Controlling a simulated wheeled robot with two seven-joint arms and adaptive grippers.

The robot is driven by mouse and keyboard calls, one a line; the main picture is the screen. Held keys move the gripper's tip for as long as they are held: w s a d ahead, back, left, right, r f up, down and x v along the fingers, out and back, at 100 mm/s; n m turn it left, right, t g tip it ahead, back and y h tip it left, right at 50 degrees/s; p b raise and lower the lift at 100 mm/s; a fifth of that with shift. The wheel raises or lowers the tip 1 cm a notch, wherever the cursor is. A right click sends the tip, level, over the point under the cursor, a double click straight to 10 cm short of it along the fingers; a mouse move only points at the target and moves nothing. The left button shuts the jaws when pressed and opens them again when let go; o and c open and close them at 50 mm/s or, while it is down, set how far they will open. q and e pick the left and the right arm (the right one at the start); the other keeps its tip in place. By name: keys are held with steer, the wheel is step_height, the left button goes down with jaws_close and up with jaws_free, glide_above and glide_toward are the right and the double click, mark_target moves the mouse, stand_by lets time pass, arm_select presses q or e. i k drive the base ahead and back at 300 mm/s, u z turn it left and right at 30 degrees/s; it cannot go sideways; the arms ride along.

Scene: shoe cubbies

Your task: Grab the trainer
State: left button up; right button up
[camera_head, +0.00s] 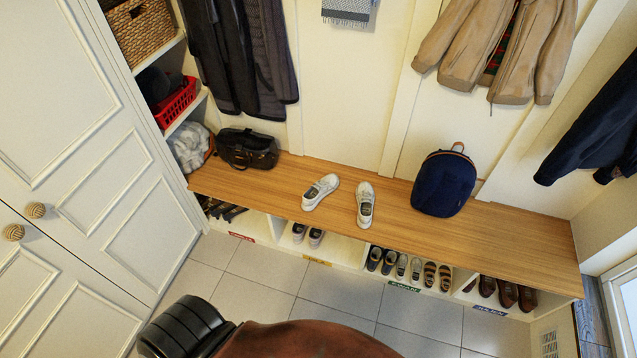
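Two white trainers rest on top of the wooden bench (270,185), near its middle. Neither of my grippers is in view.
A dark bag (246,150) sits at the bench's left end, and a navy backpack (444,184) right of the trainers. Cubbies below hold several shoes (408,267). Coats (500,45) hang above. The bench's right part is clear. A tiled floor (290,285) lies in front.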

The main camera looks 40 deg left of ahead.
mark_target(328, 184)
steer(key=u, duration=0.75)
steer(key=i, duration=0.9)
steer(key=u, duration=1)
